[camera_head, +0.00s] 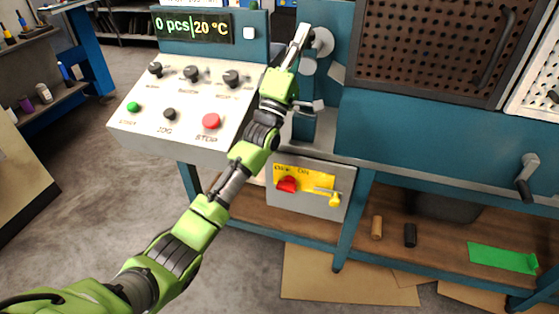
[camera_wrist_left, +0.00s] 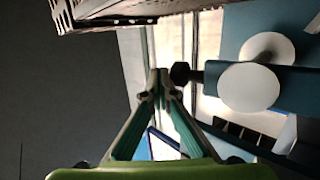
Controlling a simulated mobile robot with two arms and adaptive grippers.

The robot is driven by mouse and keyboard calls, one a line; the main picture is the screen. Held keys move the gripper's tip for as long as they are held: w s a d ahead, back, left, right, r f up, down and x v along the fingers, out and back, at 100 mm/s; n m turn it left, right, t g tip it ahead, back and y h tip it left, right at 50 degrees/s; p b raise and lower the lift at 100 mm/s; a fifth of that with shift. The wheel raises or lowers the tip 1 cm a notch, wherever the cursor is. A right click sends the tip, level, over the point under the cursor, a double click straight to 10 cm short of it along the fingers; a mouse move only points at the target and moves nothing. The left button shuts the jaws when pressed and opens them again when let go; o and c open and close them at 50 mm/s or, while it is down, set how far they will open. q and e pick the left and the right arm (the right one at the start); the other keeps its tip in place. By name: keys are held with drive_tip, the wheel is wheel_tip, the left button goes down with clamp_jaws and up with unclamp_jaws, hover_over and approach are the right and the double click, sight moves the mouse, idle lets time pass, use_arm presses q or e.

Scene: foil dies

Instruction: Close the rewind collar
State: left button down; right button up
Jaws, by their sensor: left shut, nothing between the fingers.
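My left gripper (camera_head: 301,34) reaches up to the blue machine post beside the display, and its fingers are shut and empty. A grey round part (camera_head: 321,41), which looks like the rewind collar, sits just right of the fingertips. I cannot tell whether the collar is open or closed. In the left wrist view the gripper (camera_wrist_left: 159,76) points at a dark knob (camera_wrist_left: 181,73), close to the right of the fingertips. Pale discs on a blue bar (camera_wrist_left: 248,87) stand further right there. Contact with the knob is unclear. My right gripper is in neither view.
The control panel (camera_head: 190,98) with knobs and a red stop button lies left of my forearm. A perforated dark guard (camera_head: 430,45) stands at right, with a crank handle (camera_head: 527,172) below. A box with a red switch (camera_head: 287,184) hangs under the machine.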

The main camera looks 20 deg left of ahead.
use_arm(q)
drive_tip(key=shift+w+r, duration=0.2)
drive_tip(key=shift+w, duration=1.6)
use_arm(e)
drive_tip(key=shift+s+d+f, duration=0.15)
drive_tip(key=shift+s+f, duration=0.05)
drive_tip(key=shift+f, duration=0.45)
